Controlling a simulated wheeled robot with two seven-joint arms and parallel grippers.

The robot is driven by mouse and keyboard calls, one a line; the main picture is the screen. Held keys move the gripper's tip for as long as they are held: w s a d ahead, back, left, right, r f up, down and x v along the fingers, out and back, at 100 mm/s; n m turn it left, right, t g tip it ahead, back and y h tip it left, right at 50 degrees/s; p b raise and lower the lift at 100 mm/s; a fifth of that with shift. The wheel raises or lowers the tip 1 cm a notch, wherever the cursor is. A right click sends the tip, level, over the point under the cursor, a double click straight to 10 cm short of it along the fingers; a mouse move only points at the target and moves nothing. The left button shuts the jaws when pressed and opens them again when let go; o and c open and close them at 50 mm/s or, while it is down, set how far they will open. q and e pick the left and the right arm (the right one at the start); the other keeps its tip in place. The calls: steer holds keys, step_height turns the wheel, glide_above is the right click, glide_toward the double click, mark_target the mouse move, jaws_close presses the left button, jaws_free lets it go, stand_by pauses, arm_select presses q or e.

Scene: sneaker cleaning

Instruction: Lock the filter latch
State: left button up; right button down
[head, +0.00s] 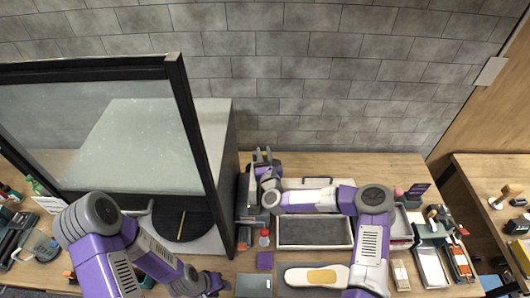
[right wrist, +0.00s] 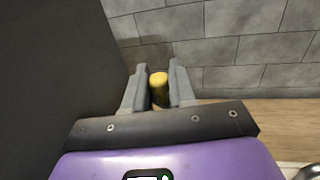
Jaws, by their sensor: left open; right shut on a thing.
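My right gripper (head: 262,157) reaches over to the back left of the work table, beside the dark side wall of the glass-fronted booth. In the right wrist view its fingers (right wrist: 159,90) are closed on a yellow cylindrical knob (right wrist: 159,84), which may be the filter latch. The knob stands between the two fingers; what it is fixed to is hidden. In the head view the knob is too small to make out. My left gripper (head: 213,284) is open and low at the front, near the booth's lower right corner. I cannot make out the filter itself.
The black-framed booth (head: 176,85) holds a dark round plate (head: 182,218). A grey-lined tray (head: 315,233) and a mat with a pale sole-shaped piece (head: 318,276) lie on the wooden table. A red-capped bottle (head: 264,239) stands near the booth. Tools crowd the right side.

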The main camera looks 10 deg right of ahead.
steer(key=shift+s+a+r+m+h, duration=0.15)
steer(key=shift+m+h, duration=0.3)
steer(key=shift+h, duration=0.35)
steer(key=shift+s+a+f+m+h, duration=0.1)
steer(key=shift+m+h, duration=0.35)
steer(key=shift+h, duration=0.35)
steer(key=shift+r+h, duration=0.1)
steer(key=shift+h, duration=0.2)
steer(key=c, duration=1)
jaws_free()
steer(key=shift+a, duration=0.1)
steer(key=shift+s, duration=0.15)
steer(key=v, duration=0.7)
steer(key=shift+s, duration=0.2)
steer(key=shift+c, duration=0.3)
